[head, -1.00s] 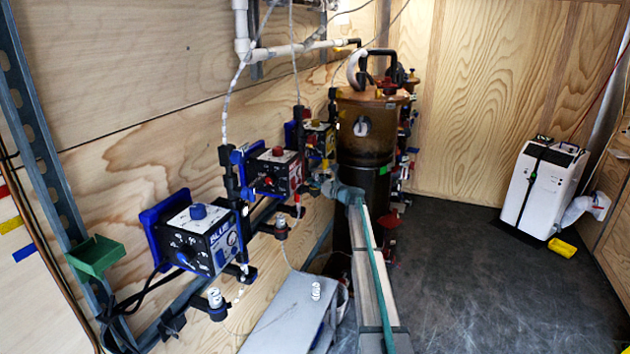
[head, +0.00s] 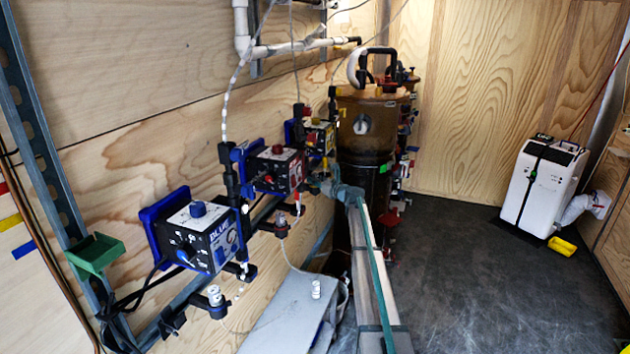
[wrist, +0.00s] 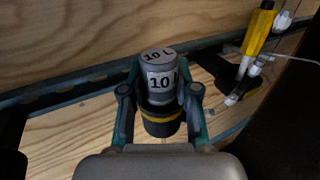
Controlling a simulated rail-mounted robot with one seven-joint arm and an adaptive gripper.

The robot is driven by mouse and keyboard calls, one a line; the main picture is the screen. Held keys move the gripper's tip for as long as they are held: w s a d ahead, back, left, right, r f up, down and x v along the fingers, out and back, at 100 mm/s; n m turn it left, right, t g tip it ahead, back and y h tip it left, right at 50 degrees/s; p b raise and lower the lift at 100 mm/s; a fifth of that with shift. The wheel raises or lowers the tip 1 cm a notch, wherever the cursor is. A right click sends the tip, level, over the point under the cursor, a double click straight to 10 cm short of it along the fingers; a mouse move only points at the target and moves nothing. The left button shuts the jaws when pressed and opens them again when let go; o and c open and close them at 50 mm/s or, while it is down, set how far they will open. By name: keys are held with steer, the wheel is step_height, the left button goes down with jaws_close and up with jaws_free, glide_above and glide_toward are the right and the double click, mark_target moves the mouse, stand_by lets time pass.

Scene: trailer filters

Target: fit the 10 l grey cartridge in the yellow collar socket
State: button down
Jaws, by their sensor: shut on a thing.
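The grey cartridge (wrist: 162,80), marked "10 L" on its top and side, stands upright between the fingers of my gripper (wrist: 160,92) in the wrist view. My gripper is shut on it. Directly below it in that picture is the black cup-shaped socket with a yellow collar (wrist: 161,121). The cartridge's lower end is at or inside the socket's mouth; how deep it sits I cannot tell. In the head view my gripper (head: 330,188) is small, by the wall rail in front of the brown tank, and the cartridge cannot be made out there.
The brown tank (head: 364,125) is just behind my gripper. A yellow fitting (wrist: 258,32) with tubing is to the right in the wrist view.

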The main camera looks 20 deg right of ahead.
steer(key=shift+f, duration=0.3)
steer(key=c, duration=0.8)
jaws_free()
steer(key=shift+o, duration=0.2)
steer(key=shift+s, duration=0.15)
steer(key=v, duration=1.1)
steer(key=shift+s+d, duration=0.15)
steer(key=shift+s, duration=0.2)
